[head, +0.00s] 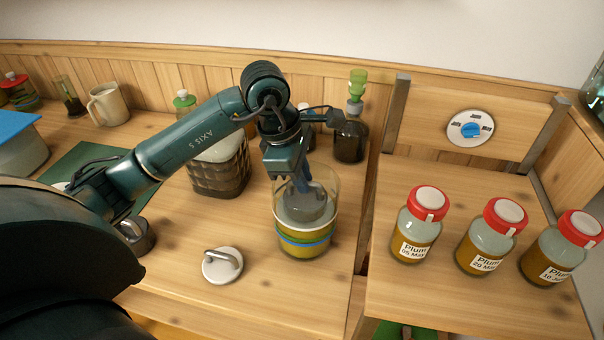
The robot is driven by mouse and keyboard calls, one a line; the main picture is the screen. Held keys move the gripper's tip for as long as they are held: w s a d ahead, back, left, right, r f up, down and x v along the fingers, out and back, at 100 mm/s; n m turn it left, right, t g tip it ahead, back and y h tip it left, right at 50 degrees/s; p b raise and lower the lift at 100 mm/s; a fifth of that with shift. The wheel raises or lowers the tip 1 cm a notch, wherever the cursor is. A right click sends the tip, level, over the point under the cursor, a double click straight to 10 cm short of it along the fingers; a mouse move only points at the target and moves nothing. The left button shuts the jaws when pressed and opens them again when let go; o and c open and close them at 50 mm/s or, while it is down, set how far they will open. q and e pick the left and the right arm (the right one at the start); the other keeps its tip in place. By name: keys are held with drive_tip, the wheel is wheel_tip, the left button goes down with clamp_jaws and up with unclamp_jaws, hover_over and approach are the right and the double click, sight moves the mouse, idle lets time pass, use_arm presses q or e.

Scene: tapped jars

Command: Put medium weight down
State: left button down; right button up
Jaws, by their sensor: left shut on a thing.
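My left gripper (307,192) reaches down into an open glass jar (332,228) and is shut on a grey weight (303,211), which I take as the medium weight. The weight is inside the jar, above or at the yellowish contents; I cannot tell whether it rests on them. Blue and green bands circle the jar's lower half. A pale disc weight with a bar handle (222,266) lies on the wooden counter (185,290) at the jar's left. A dark weight (137,236) stands further left, partly hidden by my arm. My right gripper is not in view.
Three red-lidded Plum jars (417,225) stand on the right-hand wooden shelf, below a dial with a blue knob (470,129). Behind my gripper are a dark bottle (351,138) and a woven basket (220,172). A mug (107,105) stands back left.

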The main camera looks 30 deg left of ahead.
sight(287, 199)
use_arm(q)
drive_tip(key=shift+f, duration=0.15)
drive_tip(key=c, duration=1.8)
unclamp_jaws()
drive_tip(key=o, duration=0.4)
drive_tip(key=shift+c, duration=0.2)
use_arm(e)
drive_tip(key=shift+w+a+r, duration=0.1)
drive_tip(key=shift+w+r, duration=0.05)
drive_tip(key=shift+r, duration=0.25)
use_arm(q)
drive_tip(key=shift+a+r, duration=0.1)
drive_tip(key=shift+r, duration=0.35)
drive_tip(key=v, duration=1.1)
drive_tip(key=shift+s+r, duration=0.15)
drive_tip(key=shift+r, duration=0.05)
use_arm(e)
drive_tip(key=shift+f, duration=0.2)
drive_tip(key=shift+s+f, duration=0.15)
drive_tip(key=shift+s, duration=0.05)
